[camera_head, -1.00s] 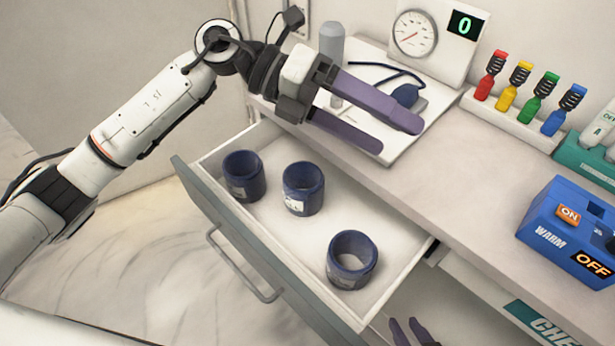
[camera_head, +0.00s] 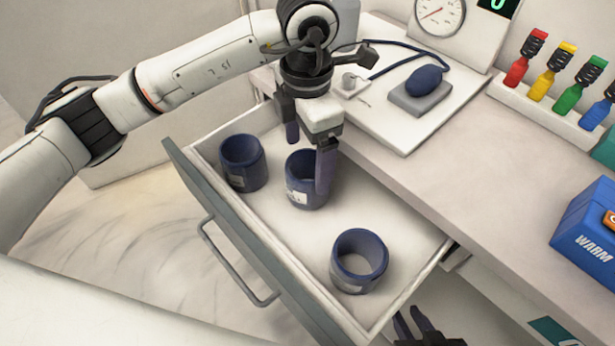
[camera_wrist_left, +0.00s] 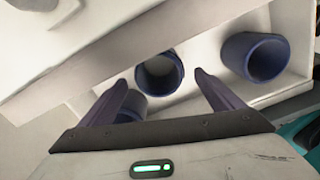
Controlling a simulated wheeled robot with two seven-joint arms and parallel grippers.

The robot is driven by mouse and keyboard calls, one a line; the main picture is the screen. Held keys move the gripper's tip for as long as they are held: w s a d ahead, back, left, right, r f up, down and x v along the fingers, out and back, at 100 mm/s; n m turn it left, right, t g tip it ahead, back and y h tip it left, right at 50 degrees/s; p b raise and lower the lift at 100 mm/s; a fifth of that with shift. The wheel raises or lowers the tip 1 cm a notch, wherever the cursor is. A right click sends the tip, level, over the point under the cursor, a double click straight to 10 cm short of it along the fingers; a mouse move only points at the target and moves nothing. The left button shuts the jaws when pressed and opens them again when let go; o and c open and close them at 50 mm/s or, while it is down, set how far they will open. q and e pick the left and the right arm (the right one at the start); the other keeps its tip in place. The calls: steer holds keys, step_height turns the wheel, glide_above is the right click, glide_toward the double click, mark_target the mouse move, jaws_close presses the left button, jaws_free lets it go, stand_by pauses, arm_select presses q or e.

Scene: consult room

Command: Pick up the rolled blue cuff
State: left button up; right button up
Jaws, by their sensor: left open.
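Three rolled blue cuffs stand upright in the open drawer (camera_head: 233,222): one at the back left (camera_head: 236,175), one in the middle (camera_head: 300,197), one at the front right (camera_head: 358,278). In the left wrist view, one cuff (camera_wrist_left: 160,72) shows between the fingertips, one (camera_wrist_left: 256,58) to the right, and one partly hidden behind the left finger. My right gripper (camera_head: 414,322) is low at the bottom edge, fingers apart and empty.
The desktop (camera_head: 455,180) borders the drawer on the right. It carries a gauge (camera_head: 439,15), a dark blue bulb (camera_head: 424,80), a rack of coloured clips (camera_head: 545,112) and a blue warmer box (camera_head: 590,240). The drawer handle (camera_head: 238,265) juts out at left.

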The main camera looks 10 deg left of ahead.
arm_select(q)
step_height(320, 180, down, 5)
steer(key=shift+w+r, duration=0.1)
steer(key=shift+w, duration=0.05)
arm_select(e)
steer(key=shift+s+d+f, duration=0.15)
steer(key=shift+d+f, duration=0.05)
steer(key=shift+d, duration=0.05)
arm_select(q)
steer(key=c, duration=1.2)
arm_select(e)
steer(key=shift+r, duration=0.15)
arm_select(q)
steer(key=shift+r, duration=0.15)
arm_select(e)
steer(key=shift+a, duration=0.1)
arm_select(q)
step_height(320, 180, up, 18)
step_height(320, 180, up, 12)
steer(key=p, duration=1)
glide_above(308, 168)
steer(key=s, duration=0.3)
steer(key=shift+s+d+r, duration=0.15)
steer(key=shift+d, duration=0.2)
arm_select(e)
step_height(308, 168, up, 8)
steer(key=d, duration=0.1)
steer(key=shift+s, duration=0.15)
